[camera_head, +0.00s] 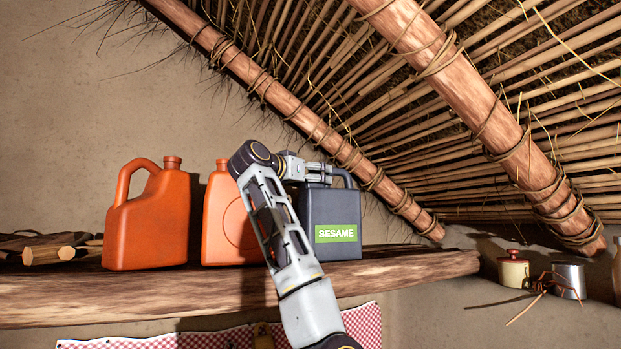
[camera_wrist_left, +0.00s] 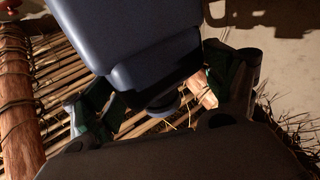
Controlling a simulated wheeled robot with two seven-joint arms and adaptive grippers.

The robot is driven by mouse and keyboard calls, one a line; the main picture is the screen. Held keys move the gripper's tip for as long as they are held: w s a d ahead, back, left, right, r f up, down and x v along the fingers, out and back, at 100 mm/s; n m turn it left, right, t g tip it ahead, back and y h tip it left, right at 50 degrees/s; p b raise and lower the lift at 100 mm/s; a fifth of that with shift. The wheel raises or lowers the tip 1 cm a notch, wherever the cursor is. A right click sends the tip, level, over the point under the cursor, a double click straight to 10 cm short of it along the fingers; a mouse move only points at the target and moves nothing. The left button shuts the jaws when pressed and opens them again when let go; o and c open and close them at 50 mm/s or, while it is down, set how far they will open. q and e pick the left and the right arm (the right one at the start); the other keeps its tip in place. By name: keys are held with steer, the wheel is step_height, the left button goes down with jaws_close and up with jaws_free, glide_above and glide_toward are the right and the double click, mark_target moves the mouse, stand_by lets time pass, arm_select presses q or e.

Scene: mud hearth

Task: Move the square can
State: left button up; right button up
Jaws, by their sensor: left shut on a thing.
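The square can (camera_head: 331,212) is dark blue-grey with a green SESAME label and a handle at its top right. It is upright at the wooden shelf (camera_head: 200,296), right of two orange jugs; I cannot tell whether its base touches the wood. My left gripper (camera_head: 312,172) is at the can's top left, shut on its cap end. In the left wrist view the can (camera_wrist_left: 135,40) fills the upper middle, with its round cap end between the fingers of my left gripper (camera_wrist_left: 165,98). My arm hides part of the can's left side. My right gripper is not in view.
An orange jug with a handle (camera_head: 150,220) and a second orange jug (camera_head: 222,225) stand left of the can. Split logs (camera_head: 55,250) lie at far left. A sloping roof pole (camera_head: 300,115) passes close above. A cream jar (camera_head: 513,270) and metal cup (camera_head: 569,280) stand at right.

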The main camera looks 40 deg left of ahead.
arm_select(q)
steer(key=o, duration=1.7)
steer(key=shift+r, duration=0.15)
steer(key=shift+r, duration=4.85)
steer(key=shift+f, duration=0.1)
